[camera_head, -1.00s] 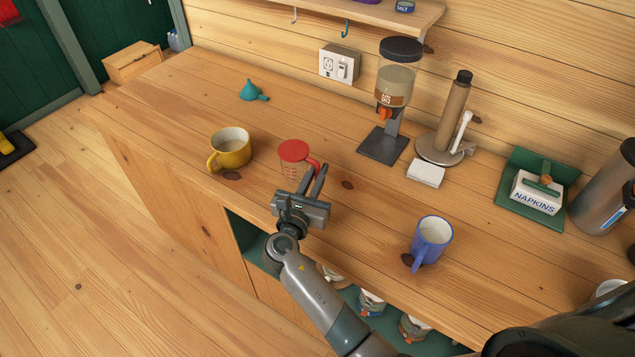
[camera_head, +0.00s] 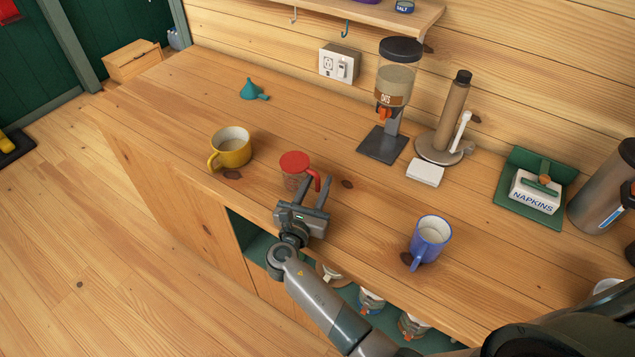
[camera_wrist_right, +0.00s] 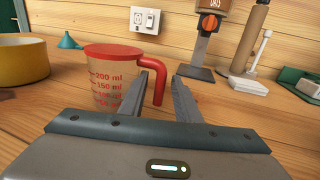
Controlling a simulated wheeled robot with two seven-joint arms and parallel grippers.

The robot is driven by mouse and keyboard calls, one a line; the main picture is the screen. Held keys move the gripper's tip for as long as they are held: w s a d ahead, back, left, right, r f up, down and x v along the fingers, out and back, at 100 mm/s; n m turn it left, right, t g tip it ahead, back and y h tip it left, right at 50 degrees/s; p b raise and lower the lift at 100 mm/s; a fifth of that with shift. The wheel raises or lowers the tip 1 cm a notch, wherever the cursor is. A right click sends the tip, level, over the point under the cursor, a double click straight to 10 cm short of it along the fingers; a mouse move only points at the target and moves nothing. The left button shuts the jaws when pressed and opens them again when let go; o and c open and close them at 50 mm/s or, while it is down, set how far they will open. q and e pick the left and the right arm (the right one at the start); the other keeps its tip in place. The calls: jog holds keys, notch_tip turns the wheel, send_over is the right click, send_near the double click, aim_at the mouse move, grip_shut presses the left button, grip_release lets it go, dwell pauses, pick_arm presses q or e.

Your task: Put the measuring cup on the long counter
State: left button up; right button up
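The measuring cup (camera_head: 294,177) is clear with a red lid, handle and markings. It stands upright on the long wooden counter (camera_head: 200,105), near its front edge, between a yellow mug and a blue mug. My right gripper (camera_head: 317,184) is low over the counter, on the near side of the cup. In the right wrist view, the measuring cup (camera_wrist_right: 110,82) is left of the fingers, and its red handle lies between the spread fingertips (camera_wrist_right: 164,72). The fingers are apart, with a gap beside the handle. My left gripper is out of view.
The yellow mug (camera_head: 233,150) is left and the blue mug (camera_head: 431,237) right. Behind are a teal funnel (camera_head: 251,90), an oats dispenser (camera_head: 392,100), a paper towel holder (camera_head: 448,115) and a napkin box (camera_head: 536,192). The counter's left part is mostly clear.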

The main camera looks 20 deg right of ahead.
jog(key=shift+r, duration=0.2)
jog(key=p+v, duration=0.2)
jog(key=v, duration=1)
